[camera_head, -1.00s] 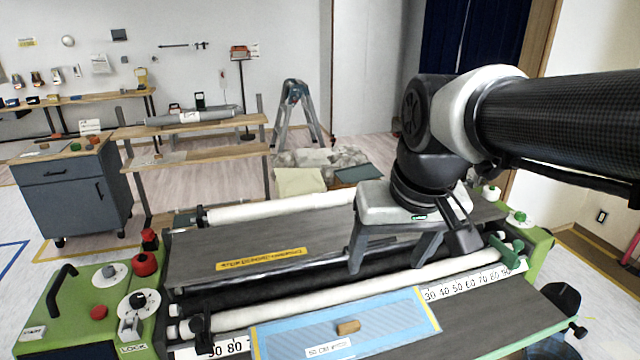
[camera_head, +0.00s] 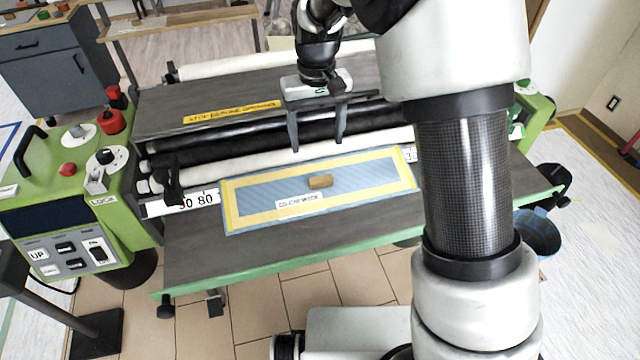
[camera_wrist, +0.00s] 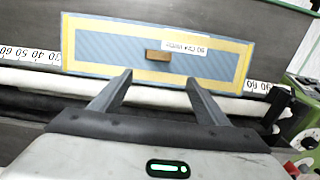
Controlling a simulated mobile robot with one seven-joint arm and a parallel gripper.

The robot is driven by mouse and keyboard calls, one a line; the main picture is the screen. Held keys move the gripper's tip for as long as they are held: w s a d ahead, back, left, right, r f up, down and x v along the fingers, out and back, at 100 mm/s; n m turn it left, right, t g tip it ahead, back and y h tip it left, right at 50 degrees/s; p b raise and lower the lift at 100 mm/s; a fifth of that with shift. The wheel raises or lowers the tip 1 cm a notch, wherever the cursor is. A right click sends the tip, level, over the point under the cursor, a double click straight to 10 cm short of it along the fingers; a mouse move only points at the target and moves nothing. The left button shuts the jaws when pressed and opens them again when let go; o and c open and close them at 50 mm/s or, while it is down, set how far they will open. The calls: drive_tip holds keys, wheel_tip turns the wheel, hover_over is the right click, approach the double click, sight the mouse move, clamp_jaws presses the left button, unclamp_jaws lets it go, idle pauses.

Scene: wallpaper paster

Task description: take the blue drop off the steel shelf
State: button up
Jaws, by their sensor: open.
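The blue drop (camera_head: 370,174) is a flat blue sheet with a yellow border, lying on the dark grey front shelf (camera_head: 215,262) of the machine. A small brown wooden block (camera_head: 320,182) and a white label (camera_head: 298,205) are on it. My gripper (camera_head: 318,147) is open and empty, pointing down at the far side of the drop, apart from the block. In the wrist view the drop (camera_wrist: 105,45) lies ahead of my gripper (camera_wrist: 158,78), with the block (camera_wrist: 158,56) roughly in line between the fingertips.
White and black rollers (camera_head: 230,172) and a number scale run behind the shelf. A raised dark board with a yellow warning strip (camera_head: 230,112) is behind them. Green control housings flank the machine, the left one (camera_head: 75,190) with knobs. A blue bucket (camera_head: 538,233) stands at right.

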sight(320, 170)
wheel_tip(320, 170, down, 5)
drive_tip(key=shift+f, duration=0.1)
drive_tip(key=shift+s+d+f+b, duration=0.1)
drive_tip(key=shift+f+b, duration=0.1)
drive_tip(key=shift+f, duration=0.7)
drive_tip(key=shift+s+d+f+b, duration=0.15)
drive_tip(key=shift+f+b, duration=0.05)
drive_tip(key=shift+f, duration=0.65)
drive_tip(key=shift+s+d+f+b, duration=0.1)
drive_tip(key=shift+f+b, duration=0.1)
drive_tip(key=shift+f, duration=0.7)
drive_tip(key=shift+c, duration=0.5)
drive_tip(key=c, duration=1.5)
drive_tip(key=shift+r, duration=0.15)
